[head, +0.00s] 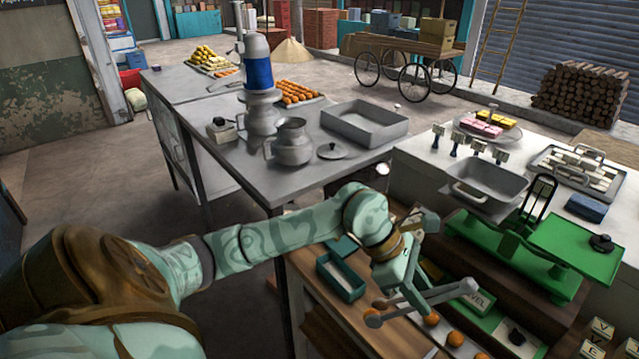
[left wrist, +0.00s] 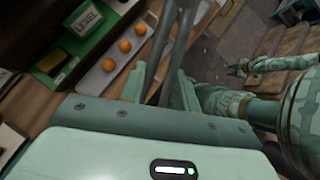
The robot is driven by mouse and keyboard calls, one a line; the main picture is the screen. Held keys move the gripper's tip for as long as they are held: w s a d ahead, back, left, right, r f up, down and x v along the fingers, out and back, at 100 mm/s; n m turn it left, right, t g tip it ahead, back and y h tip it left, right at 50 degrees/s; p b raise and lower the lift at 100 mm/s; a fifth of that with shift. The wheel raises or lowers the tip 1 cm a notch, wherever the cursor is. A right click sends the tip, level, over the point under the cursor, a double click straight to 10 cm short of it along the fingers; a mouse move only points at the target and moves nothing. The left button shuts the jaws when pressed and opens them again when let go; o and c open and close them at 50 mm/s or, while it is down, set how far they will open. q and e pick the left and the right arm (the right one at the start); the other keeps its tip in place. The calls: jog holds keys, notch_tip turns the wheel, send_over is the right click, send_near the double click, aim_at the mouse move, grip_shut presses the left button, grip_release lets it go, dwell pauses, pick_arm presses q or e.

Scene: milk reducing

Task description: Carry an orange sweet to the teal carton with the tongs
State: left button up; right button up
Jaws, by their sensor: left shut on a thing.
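My left gripper (head: 408,285) is shut on the grey metal tongs (head: 440,298), above the wooden counter. In the left wrist view the two tong arms (left wrist: 179,50) run up between the fingers (left wrist: 158,88) and out of the frame; their tips are hidden there. Orange sweets (head: 431,319) lie in a row on a pale tray (head: 415,343) below the tongs, and show left of them in the wrist view (left wrist: 124,45). Another orange piece (head: 380,304) shows close to a tong end; I cannot tell whether they touch. The open teal carton (head: 341,279) stands left of the gripper. My right gripper (left wrist: 238,69) appears small in the wrist view.
A green balance scale (head: 530,245) stands right of the gripper. A green box with a label (head: 490,318) lies beside the sweets.

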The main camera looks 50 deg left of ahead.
pick_arm(q)
jog(key=s+a+f+n+t+b, duration=0.1)
jog(key=s+f+b, duration=0.2)
jog(key=f, duration=0.4)
jog(key=s+a+f+n+t+b, duration=0.1)
jog(key=s+f+n+b, duration=0.1)
jog(key=f+b, duration=0.4)
jog(key=shift+s+a+f+y, duration=0.2)
jog(key=shift+s+f+y, duration=0.2)
jog(key=shift+s, duration=0.15)
jog(key=shift+s, duration=0.1)
